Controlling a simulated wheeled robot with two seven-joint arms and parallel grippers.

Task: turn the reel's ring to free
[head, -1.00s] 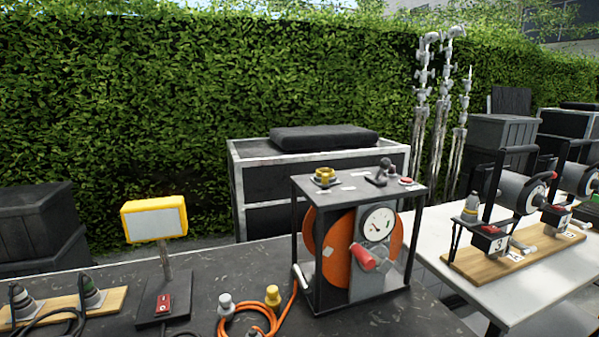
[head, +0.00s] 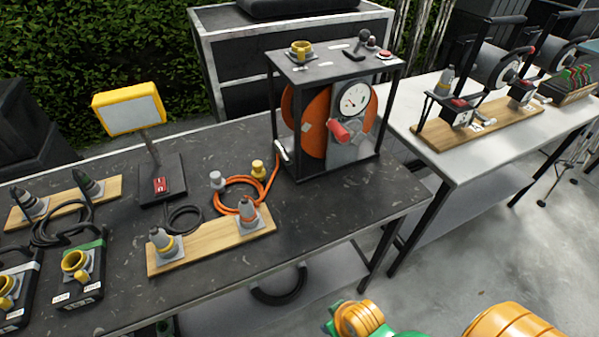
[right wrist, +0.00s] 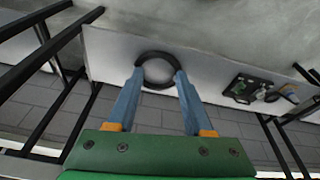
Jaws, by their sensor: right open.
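The reel (head: 318,128) is an orange drum in a black open frame on the dark table. Its top plate carries a yellow ring-like part (head: 301,49) at the left, with pale labels near it too small to read. The front has a white round dial (head: 355,98) and a red crank handle (head: 340,133). My right gripper (right wrist: 157,72) shows in the right wrist view with its two blue fingers apart and nothing between them, pointing towards the table's lower shelf. It is away from the reel, which that view does not show. My left gripper is not in view.
A yellow lamp (head: 130,108) and a board with two plugs (head: 210,241) stand on the dark table left of the reel. A white table (head: 462,157) with further gear is at the right. A black coil (head: 279,299) lies on the lower shelf.

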